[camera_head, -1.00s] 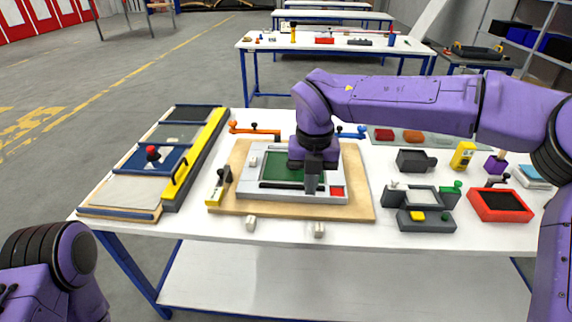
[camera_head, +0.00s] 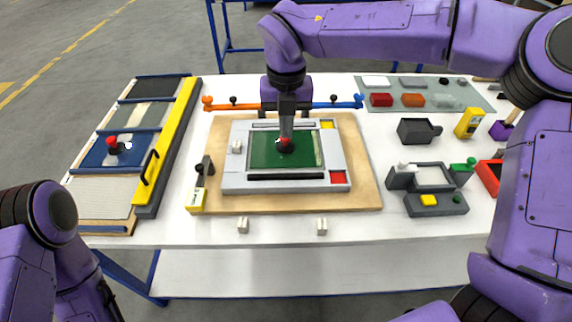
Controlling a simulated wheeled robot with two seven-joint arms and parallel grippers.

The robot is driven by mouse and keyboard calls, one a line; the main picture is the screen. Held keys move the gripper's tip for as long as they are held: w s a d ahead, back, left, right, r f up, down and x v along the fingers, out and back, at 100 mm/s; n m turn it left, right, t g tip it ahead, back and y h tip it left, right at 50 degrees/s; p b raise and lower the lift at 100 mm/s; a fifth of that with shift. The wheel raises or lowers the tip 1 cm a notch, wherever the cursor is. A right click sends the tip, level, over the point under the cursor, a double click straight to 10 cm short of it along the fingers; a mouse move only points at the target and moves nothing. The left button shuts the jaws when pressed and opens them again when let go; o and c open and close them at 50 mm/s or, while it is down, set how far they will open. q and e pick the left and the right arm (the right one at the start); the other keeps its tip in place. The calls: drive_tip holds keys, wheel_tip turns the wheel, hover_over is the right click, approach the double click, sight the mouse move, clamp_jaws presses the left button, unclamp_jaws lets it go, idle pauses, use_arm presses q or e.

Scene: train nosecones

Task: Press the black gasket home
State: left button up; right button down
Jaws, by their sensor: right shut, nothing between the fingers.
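A grey frame fixture (camera_head: 228,178) lies on a light wooden board (camera_head: 365,190), with a green panel (camera_head: 262,155) in its middle. A black strip that looks like the gasket (camera_head: 285,177) lies along the front side of the frame. I cannot tell from here how deep it sits. My right gripper (camera_head: 285,140) points down over the green panel, shut and empty, behind the black strip. A small dark and red piece (camera_head: 284,147) shows at its fingertips; I cannot tell whether they touch it. My left gripper is out of view.
Left of the board is a rack of panels (camera_head: 115,190) with a yellow bar (camera_head: 168,140). A small yellow-and-black tool (camera_head: 199,195) stands at the board's left edge. Orange (camera_head: 232,106) and blue (camera_head: 335,104) handles lie behind. Dark fixtures (camera_head: 436,204) stand to the right.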

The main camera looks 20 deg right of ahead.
drive_tip(key=p, duration=0.1)
approach(285, 175)
wheel_tip(285, 175, down, 7)
drive_tip(key=p, duration=0.2)
drive_tip(key=shift+w+r+p, duration=0.15)
drive_tip(key=shift+w+p, duration=0.05)
drive_tip(key=shift+p, duration=0.15)
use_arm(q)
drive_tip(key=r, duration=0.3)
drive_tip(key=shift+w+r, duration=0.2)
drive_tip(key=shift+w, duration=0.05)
use_arm(e)
drive_tip(key=shift+s, duration=0.1)
